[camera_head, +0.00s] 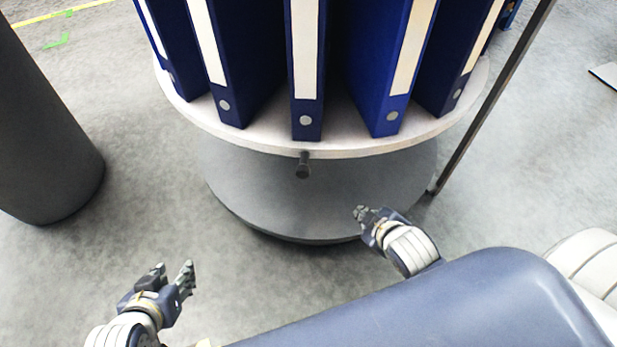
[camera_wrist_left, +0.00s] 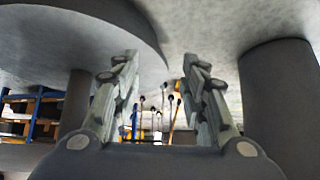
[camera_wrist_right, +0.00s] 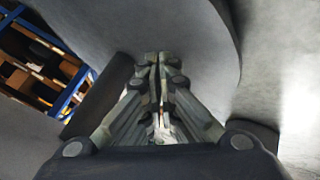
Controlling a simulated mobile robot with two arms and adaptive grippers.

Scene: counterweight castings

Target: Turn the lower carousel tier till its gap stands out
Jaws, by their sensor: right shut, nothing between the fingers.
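The carousel tier (camera_head: 335,149) in the head view is a pale round shelf with several blue binders (camera_head: 307,75) standing on it, white labels outward. Only narrow wedge-shaped spaces show between the binders; the tier's far side is out of view. A dark knob (camera_head: 303,170) sticks out below its front rim. My right gripper (camera_head: 361,212) is shut and empty, to the right of and nearer than the knob, apart from it in the picture. My left gripper (camera_head: 174,267) is open and empty, low at the left, away from the carousel. Its spread fingers show in the left wrist view (camera_wrist_left: 158,75).
A grey round base (camera_head: 270,205) lies under the tier. A thin dark post (camera_head: 490,105) stands close at the tier's right. A thick dark cylinder (camera_head: 45,130) stands on the left. The floor between cylinder and carousel is clear. Blue racking (camera_wrist_right: 50,60) shows in the right wrist view.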

